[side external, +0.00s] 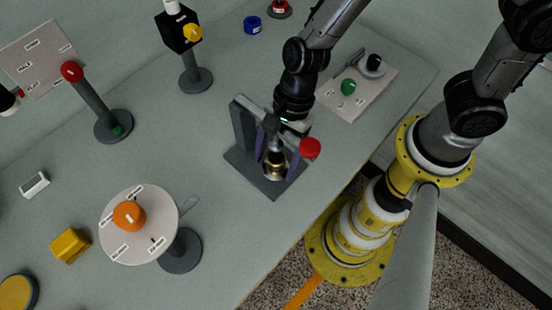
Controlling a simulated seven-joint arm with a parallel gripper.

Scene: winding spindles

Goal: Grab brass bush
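The brass bush (273,168) shows as a small gold ring low in a dark grey stand (240,157) near the middle of the table. A spindle with a red knob (310,148) belongs to this stand and sticks out to the right. My gripper (277,152) points down over the stand, with its finger area right around and above the bush. Purple strips show on both sides of the bush. The finger tips are small and partly hidden by the stand, so I cannot tell whether they touch the bush.
A round white disc with an orange knob (129,215) stands at the front left. A post with a red ball (72,72) and a black block with a yellow knob (192,33) stand behind. A white plate with a green piece (348,87) lies at the right. A yellow block (70,245) lies front left.

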